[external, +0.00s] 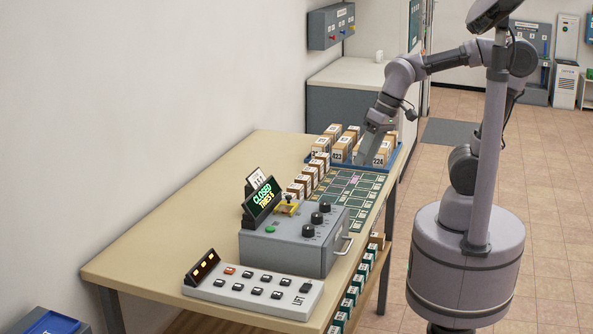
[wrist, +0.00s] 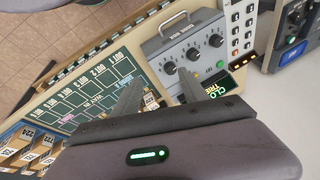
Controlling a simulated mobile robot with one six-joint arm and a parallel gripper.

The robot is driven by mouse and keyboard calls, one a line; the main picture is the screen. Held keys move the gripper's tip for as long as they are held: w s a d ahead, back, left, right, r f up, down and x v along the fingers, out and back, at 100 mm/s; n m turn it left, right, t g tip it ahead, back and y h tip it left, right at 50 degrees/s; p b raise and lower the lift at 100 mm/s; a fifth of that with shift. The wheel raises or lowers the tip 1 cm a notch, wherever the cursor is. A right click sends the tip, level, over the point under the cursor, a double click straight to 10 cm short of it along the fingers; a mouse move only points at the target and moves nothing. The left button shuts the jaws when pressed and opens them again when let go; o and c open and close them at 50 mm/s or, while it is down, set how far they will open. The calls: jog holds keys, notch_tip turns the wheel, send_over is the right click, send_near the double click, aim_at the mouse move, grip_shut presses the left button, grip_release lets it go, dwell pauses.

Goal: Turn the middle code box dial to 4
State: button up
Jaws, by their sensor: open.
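The grey code box (external: 292,243) stands on the table with three black dials on its top. The middle dial (external: 316,218) sits between the other two; it also shows in the wrist view (wrist: 192,54). Its pointer setting is too small to read. The box's display (external: 263,199) reads CLOSED, TRIES 5. My gripper (external: 366,155) is over the blue tray at the table's far end, well apart from the dials. In the wrist view my gripper (wrist: 158,83) has its two fingers spread, with nothing between them.
A blue tray (external: 398,158) of numbered parcels lies at the table's far end. A green slot board (external: 345,195) and a row of small boxes lie between it and the code box. A keypad panel (external: 250,290) stands at the near end. The box has a front handle (external: 346,245).

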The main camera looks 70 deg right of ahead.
jog(key=w+a+r+n+g+h+p, duration=0.1)
jog(key=w+a+r+n+g+p, duration=0.15)
jog(key=w+a+r+p, duration=0.5)
jog(key=g+p, duration=0.1)
jog(key=p, duration=0.2)
send_near(317, 214)
jog(key=shift+n+g+h, duration=0.25)
jog(key=shift+h, duration=0.25)
jog(key=f+b, duration=0.2)
jog(key=f, duration=0.1)
jog(key=f+b, duration=0.1)
jog(key=f, duration=0.1)
jog(key=f+b, duration=0.2)
jog(key=f, duration=0.1)
jog(key=shift+w+a+f+b, duration=0.2)
jog(key=shift+a+f+b, duration=0.1)
jog(key=shift+a+b, duration=0.1)
grip_shut()
